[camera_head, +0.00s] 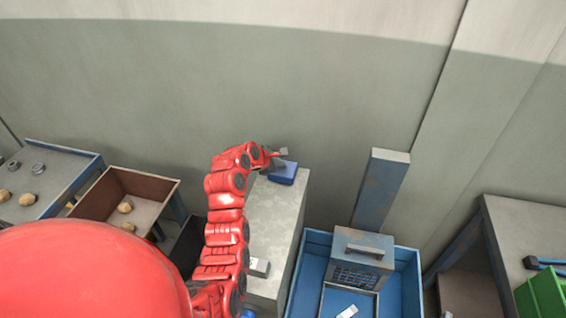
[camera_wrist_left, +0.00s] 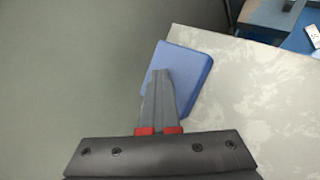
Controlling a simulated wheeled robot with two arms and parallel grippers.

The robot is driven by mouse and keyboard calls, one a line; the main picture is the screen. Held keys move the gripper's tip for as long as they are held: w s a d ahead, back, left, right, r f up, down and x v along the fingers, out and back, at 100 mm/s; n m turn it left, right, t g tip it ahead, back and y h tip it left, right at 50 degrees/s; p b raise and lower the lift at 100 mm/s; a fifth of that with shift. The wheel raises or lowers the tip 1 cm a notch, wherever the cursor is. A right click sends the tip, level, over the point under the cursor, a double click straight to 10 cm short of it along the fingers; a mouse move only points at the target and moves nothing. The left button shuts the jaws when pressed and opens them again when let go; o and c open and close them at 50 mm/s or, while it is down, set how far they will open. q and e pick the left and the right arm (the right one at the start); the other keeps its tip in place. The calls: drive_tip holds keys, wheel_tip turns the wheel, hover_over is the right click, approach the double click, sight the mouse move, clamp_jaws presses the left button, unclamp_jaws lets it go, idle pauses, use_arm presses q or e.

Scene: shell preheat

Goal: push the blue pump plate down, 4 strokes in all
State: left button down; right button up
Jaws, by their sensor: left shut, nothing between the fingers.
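The blue pump plate (camera_head: 283,173) sits at the far end of a grey bench (camera_head: 274,220) in the head view. It also shows in the left wrist view (camera_wrist_left: 192,68), at the bench's corner. My left gripper (camera_head: 283,152) is shut and empty, at the plate in the head view. In the left wrist view its closed fingers (camera_wrist_left: 159,75) overlap the plate. I cannot tell whether the fingertips touch it or how far down the plate is. My right gripper is not in view.
A blue bin (camera_head: 314,255) with a grey handled box (camera_head: 362,258) stands right of the bench. A blue-grey post (camera_head: 381,190) rises behind it. A brown tray (camera_head: 98,199) and a table (camera_head: 51,168) with rounded pieces are left. A green crate (camera_head: 541,295) is far right.

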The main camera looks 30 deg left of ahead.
sight(280, 170)
use_arm(q)
drive_tip(key=shift+r+p, duration=1.3)
drive_tip(key=shift+r, duration=0.55)
drive_tip(key=shift+w+r, duration=0.1)
drive_tip(key=shift+r+p, duration=0.5)
drive_tip(key=shift+r, duration=0.1)
wheel_tip(280, 170, up, 4)
drive_tip(key=shift+f+p, duration=0.2)
drive_tip(key=shift+p, duration=0.95)
